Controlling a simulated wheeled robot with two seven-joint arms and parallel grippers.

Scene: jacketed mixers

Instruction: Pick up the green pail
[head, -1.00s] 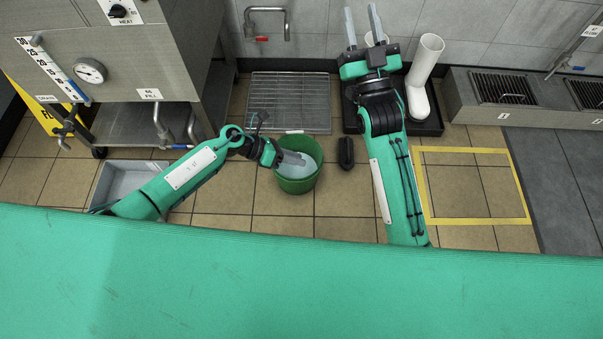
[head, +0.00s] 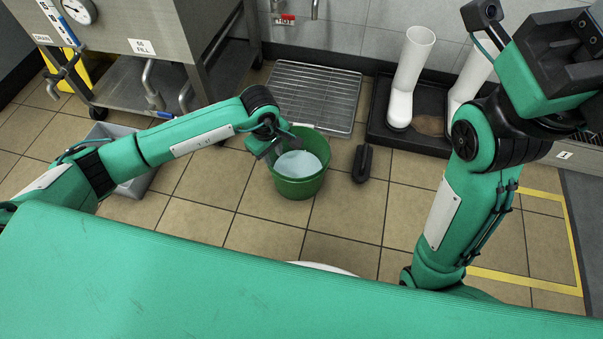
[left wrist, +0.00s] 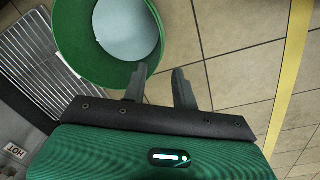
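The green pail (head: 298,187) stands upright on the tiled floor, with a pale grey-blue round surface inside. It also shows at the upper left of the left wrist view (left wrist: 72,50). My left gripper (head: 268,149) is at the pail's upper left side in the head view. In the left wrist view my left gripper (left wrist: 160,72) is open, its two fingers apart with floor showing between them. One finger is close to the rim; I cannot tell whether it touches. My right gripper's dark and green body (head: 555,65) is at the upper right, its fingers not visible.
A wire floor grate (head: 308,95) lies behind the pail. A dark oblong object (head: 362,163) is on the floor to its right. White boots (head: 408,75) stand in a black tray (head: 385,130). A grey bin (head: 128,190) is partly behind my left arm. A steel mixer (head: 150,65) stands left.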

